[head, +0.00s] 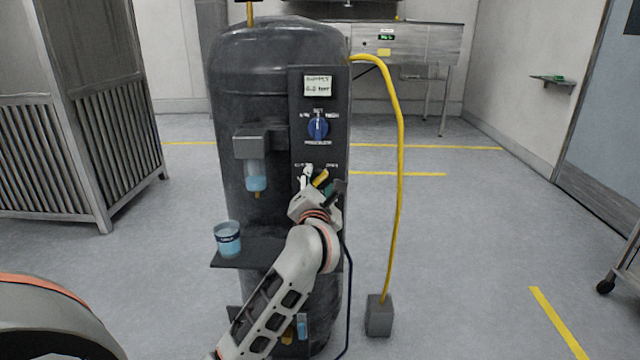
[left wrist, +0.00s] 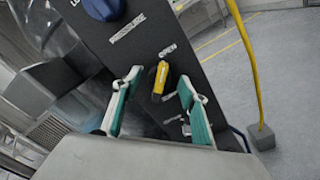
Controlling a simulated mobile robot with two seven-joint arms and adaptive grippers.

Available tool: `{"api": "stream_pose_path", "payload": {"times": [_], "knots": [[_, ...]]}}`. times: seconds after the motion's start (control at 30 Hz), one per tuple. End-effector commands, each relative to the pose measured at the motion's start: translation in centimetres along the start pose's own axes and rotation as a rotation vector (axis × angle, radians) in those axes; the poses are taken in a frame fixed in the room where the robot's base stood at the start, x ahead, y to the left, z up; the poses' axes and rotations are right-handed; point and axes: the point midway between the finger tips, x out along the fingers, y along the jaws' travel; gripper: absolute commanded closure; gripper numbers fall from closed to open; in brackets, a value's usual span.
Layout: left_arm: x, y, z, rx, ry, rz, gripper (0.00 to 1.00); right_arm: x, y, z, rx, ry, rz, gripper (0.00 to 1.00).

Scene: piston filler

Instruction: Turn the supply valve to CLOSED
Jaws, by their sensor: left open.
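The supply valve has a yellow handle (head: 321,177) low on the dark control panel (head: 318,90) of the black tank. The handle tilts up and right, toward the OPEN label. In the left wrist view the handle (left wrist: 160,77) points at the word OPEN. My left gripper (head: 323,181) is open in front of the valve. In the left wrist view its teal-padded fingers (left wrist: 160,84) stand on either side of the handle, with a gap showing on both sides. The gripper hides the lower part of the valve in the head view. My right gripper is not in view.
A blue knob (head: 317,126) and a small display (head: 317,85) sit above the valve. A blue cup (head: 228,239) stands on a shelf at left, below a nozzle (head: 256,178). A yellow hose (head: 400,150) runs down on the right to a grey block (head: 379,315).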

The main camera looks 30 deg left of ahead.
Motion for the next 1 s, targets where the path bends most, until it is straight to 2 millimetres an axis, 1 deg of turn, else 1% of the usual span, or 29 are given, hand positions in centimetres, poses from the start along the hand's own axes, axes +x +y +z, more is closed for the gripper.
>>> {"api": "stream_pose_path", "payload": {"times": [0.1, 0.3, 0.33, 0.37, 0.4, 0.47, 0.77, 1.0], "knots": [[0.42, 0.03, 0.03, 0.0, -0.001, 0.0, 0.57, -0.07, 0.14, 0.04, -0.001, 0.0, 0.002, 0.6], [0.43, 0.04, 0.03, 0.0, -0.001, 0.0, 0.57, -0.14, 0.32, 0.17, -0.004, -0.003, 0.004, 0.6], [0.43, 0.03, 0.03, 0.0, -0.001, 0.0, 0.6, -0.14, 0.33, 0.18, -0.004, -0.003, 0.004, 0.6], [0.42, 0.03, 0.03, 0.0, -0.001, 0.0, 0.67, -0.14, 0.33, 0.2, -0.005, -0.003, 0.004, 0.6], [0.42, 0.03, 0.03, 0.0, -0.001, 0.0, 0.78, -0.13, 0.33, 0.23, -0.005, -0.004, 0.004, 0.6], [0.41, 0.03, 0.03, 0.0, -0.001, 0.0, 0.93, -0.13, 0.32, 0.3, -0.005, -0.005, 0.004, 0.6], [0.4, 0.02, 0.02, -0.014, 0.0, 0.0, 0.94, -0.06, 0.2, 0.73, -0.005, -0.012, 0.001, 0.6], [0.38, -0.02, -0.01, -0.107, 0.0, -0.001, 0.94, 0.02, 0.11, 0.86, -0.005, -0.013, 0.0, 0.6]]}}
